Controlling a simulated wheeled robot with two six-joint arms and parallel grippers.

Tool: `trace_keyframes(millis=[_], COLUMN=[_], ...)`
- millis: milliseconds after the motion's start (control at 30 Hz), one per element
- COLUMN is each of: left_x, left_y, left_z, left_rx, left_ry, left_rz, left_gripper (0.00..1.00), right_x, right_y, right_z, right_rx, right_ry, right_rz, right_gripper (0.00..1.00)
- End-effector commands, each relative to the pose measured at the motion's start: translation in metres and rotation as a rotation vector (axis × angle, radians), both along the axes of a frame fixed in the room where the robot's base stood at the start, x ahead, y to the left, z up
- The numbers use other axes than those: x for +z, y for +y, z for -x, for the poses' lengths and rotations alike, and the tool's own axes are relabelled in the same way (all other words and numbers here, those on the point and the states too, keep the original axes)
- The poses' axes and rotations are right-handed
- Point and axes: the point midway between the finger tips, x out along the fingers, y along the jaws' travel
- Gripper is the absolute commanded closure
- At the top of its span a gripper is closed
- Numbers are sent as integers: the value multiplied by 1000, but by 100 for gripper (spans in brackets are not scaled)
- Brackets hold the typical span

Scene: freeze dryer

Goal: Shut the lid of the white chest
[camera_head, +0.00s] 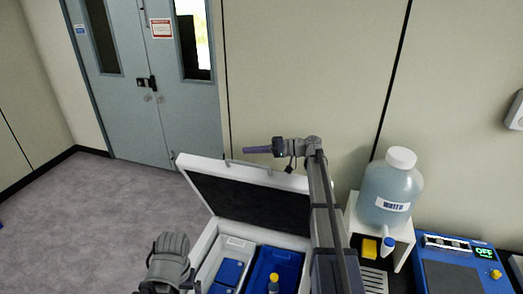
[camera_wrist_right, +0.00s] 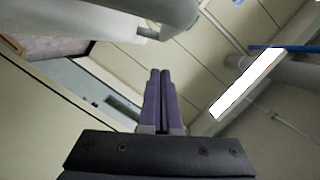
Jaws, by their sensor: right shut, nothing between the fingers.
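The white chest (camera_head: 203,245) stands at the bottom middle of the head view. Its lid (camera_head: 178,160) is open, tilted up and back, with the dark inner face towards me. My right gripper (camera_head: 247,150) shows purple fingers pointing left, shut and empty, just above the lid's upper edge in the picture. I cannot tell whether it touches the lid. The shut fingers also show in the right wrist view (camera_wrist_right: 160,75). A grey part of my left arm is at the chest's left side, and its fingers are not visible.
Inside the chest are a blue container (camera_head: 262,268) and a grey-white one (camera_head: 237,246). A water bottle (camera_head: 388,190) stands on a white stand (camera_head: 405,235) to the right, beside a blue device (camera_head: 440,270).

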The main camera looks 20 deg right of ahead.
Motion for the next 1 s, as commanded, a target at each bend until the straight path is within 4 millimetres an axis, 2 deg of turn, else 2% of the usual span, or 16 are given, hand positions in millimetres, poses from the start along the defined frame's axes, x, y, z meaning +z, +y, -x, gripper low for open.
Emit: trace_keyframes(millis=[33,200,767,1000], left_x=[-9,-14,-17,-30], left_y=[0,0,0,0], left_z=[0,0,0,0], left_rx=[-1,-3,-4,-6], left_ry=[0,0,0,0], left_rz=[0,-1,-1,-1], left_gripper=[0,0,0,0], right_x=[-9,-14,-17,-33], right_y=[5,11,16,40], right_z=[8,16,22,54], right_rx=[0,0,0,1], right_ry=[0,0,-5,-52], right_rz=[0,0,4,39], right_gripper=[100,100,100,100])
